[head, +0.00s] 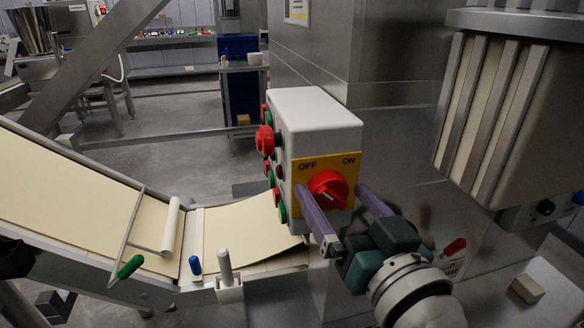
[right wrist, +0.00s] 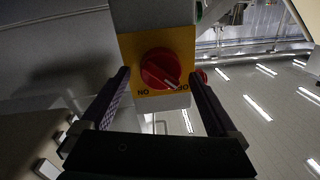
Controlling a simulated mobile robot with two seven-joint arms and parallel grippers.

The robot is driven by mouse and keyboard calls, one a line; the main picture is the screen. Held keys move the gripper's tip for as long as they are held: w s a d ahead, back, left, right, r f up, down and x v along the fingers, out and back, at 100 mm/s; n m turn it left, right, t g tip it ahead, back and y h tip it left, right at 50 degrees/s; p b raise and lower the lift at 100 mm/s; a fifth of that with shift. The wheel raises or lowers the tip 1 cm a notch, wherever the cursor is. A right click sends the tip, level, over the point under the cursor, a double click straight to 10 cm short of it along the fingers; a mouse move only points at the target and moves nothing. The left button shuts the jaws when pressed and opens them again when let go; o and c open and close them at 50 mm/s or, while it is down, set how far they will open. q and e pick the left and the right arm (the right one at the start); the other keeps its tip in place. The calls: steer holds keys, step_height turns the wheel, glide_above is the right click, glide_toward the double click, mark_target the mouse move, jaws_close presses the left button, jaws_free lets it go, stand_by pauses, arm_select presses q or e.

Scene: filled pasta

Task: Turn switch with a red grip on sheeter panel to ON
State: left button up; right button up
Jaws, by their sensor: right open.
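The red-grip switch (head: 328,188) sits on a yellow plate (head: 304,178) on the end face of the white sheeter panel box (head: 310,112). The plate reads OFF at upper left and ON at upper right. In the right wrist view, the switch (right wrist: 160,68) and its lettering appear upside down, and the grip's light mark points toward OFF. My right gripper (head: 332,190) is open, its purple fingers on either side of the red grip. The right wrist view shows a gap between each finger and the grip.
Red and green buttons (head: 265,140) line the box's left side. A conveyor with a pale belt (head: 80,205) lies at left. A steel cabinet (head: 395,75) stands behind the box. A slatted unit (head: 490,100) hangs at right. Open floor shows at back left.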

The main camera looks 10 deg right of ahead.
steer(key=shift+c, duration=1.3)
steer(key=c, duration=1.1)
